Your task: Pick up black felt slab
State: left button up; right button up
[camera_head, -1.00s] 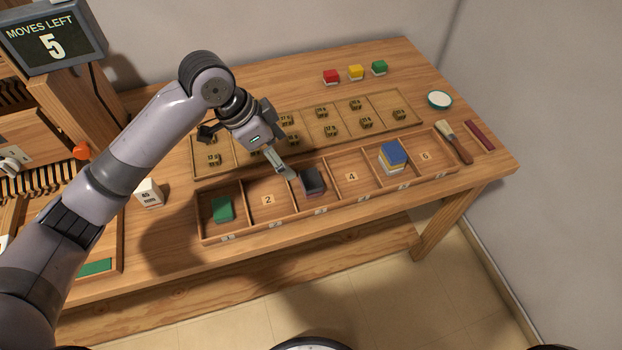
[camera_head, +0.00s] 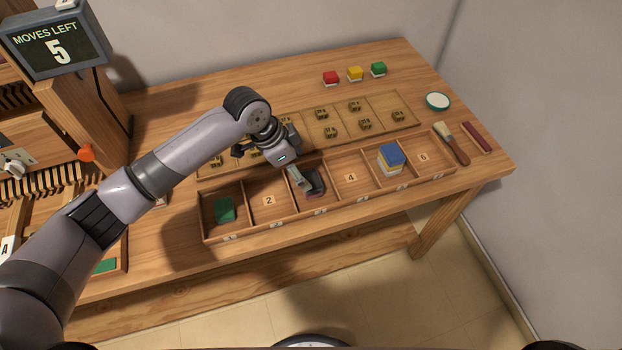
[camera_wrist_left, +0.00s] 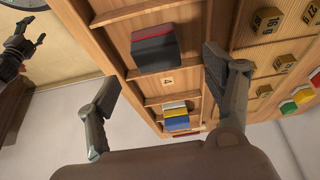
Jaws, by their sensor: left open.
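The black felt slab (camera_head: 318,181) lies on top of a small stack in the third compartment of the wooden tray (camera_head: 345,211). In the left wrist view the black slab (camera_wrist_left: 155,52) shows a red layer at its edge. My left gripper (camera_head: 303,186) is at that compartment, just left of the slab and partly in front of it. In the left wrist view its two fingers stand wide apart with nothing between them, and the slab appears beyond the gap between the fingertips (camera_wrist_left: 158,72).
A green slab (camera_head: 224,209) lies in the first compartment; a blue-topped stack (camera_head: 392,156) stands in the fifth. Compartments 2, 4 and 6 look empty. Behind lies a board with small brass numbered pieces (camera_head: 331,131). A brush (camera_head: 453,143) lies at the right.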

aim_at(311, 179)
pick_arm(q)
jog(key=x, duration=0.2)
jog(key=p+x, duration=0.1)
jog(key=x, duration=0.1)
jog(key=shift+s+d, duration=0.15)
jog(key=shift+d, duration=0.2)
jog(key=shift+d+f, duration=0.15)
jog(key=shift+f, duration=0.35)
jog(key=shift+c, duration=0.6)
jog(key=c, duration=0.8)
